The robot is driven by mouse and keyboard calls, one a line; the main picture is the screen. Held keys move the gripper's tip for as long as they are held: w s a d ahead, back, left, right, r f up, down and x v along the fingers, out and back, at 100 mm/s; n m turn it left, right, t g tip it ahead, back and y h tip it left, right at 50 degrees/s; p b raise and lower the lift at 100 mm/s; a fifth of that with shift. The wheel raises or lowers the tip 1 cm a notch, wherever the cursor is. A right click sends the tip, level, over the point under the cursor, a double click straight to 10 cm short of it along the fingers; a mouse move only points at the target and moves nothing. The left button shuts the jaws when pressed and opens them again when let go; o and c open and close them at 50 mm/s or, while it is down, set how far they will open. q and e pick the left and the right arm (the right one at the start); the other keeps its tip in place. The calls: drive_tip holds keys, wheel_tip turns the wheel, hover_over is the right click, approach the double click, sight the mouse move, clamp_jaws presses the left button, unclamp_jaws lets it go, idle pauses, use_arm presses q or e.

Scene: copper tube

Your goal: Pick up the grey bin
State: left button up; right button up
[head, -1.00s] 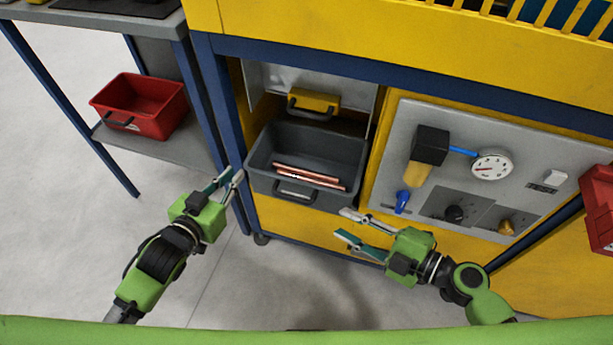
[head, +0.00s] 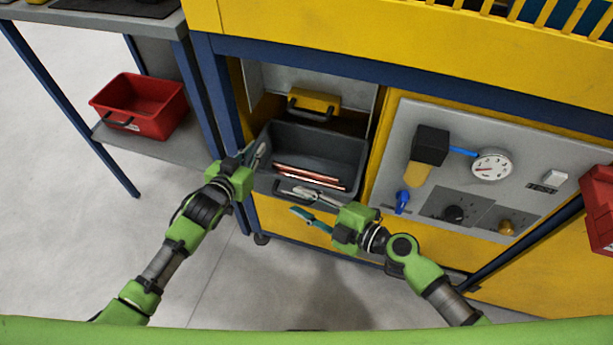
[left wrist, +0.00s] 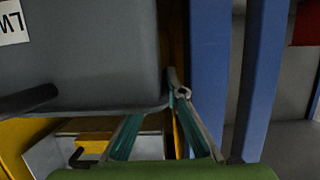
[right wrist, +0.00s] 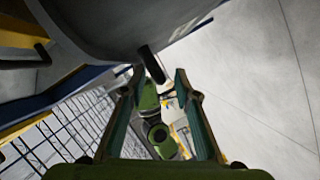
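The grey bin (head: 335,145) stands in the yellow cabinet's opening, with copper tubes (head: 310,176) in it and a dark handle on its front. My left gripper (head: 255,152) is at the bin's left rim, one finger inside and one outside. In the left wrist view its fingers (left wrist: 177,88) converge closely on the rim at the corner; one finger is partly hidden behind the bin. My right gripper (head: 290,200) is open in front of the bin. In the right wrist view the handle (right wrist: 152,65) shows between its fingertips (right wrist: 160,72), with no clear contact.
A yellow case (head: 314,102) with a dark handle is behind the bin. A blue post (head: 217,95) is close to my left gripper. A gauge panel (head: 480,150) is to the right. A red bin (head: 150,125) sits on the left shelf.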

use_arm(q)
drive_tip(key=shift+w+d+f, duration=0.1)
drive_tip(key=shift+w+d, duration=0.05)
drive_tip(key=shift+w, duration=0.2)
use_arm(e)
drive_tip(key=shift+w+a+f, duration=0.1)
drive_tip(key=shift+w+a, duration=0.15)
drive_tip(key=shift+a, duration=0.1)
use_arm(q)
clamp_jaws()
use_arm(e)
drive_tip(key=c, duration=0.5)
clamp_jaws()
